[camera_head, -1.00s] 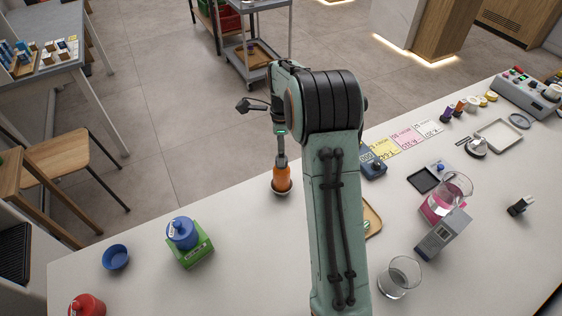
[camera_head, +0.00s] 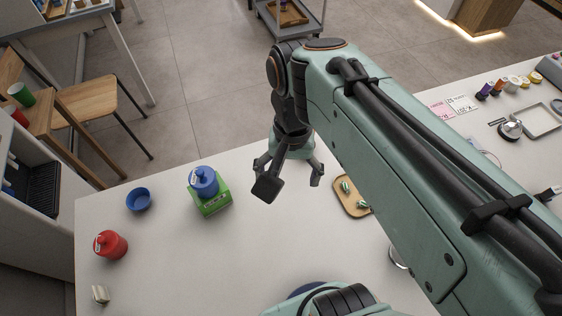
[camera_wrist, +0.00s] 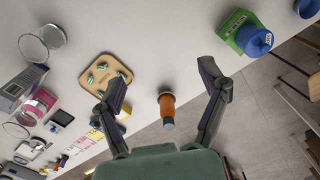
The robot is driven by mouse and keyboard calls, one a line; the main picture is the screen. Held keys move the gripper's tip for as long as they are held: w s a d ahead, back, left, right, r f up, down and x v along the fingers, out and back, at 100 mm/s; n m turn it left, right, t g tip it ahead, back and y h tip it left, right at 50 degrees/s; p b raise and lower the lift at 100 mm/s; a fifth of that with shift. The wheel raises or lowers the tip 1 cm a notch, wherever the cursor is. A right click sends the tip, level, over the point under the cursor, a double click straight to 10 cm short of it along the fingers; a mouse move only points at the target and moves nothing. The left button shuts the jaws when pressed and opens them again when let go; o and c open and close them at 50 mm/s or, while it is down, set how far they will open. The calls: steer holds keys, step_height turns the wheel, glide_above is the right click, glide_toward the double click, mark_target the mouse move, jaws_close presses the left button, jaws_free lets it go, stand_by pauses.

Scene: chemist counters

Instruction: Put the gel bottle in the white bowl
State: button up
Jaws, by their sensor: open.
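My gripper (camera_head: 292,184) is open and empty over the counter, between the blue bottle and the wooden tray. In the wrist view, an orange upright container with a grey top (camera_wrist: 167,108) stands between and beyond the spread fingers (camera_wrist: 162,82), not touching them. It may be the gel bottle, but no label is readable. In the head view it is hidden by my gripper and arm. I cannot make out a white bowl; a blue bowl (camera_head: 138,198) stands at the left.
A wooden tray (camera_head: 339,191) with small green-and-white pieces lies right of my gripper. Glassware, including a beaker of pink liquid (camera_wrist: 40,104), stands beyond the tray. The counter's middle front is clear.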

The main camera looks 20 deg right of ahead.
steer(key=s+a+f+n, duration=0.2)
steer(key=s+n, duration=0.4)
steer(key=s, duration=0.2)
steer(key=shift+a+f, duration=0.25)
steer(key=shift+f, duration=0.05)
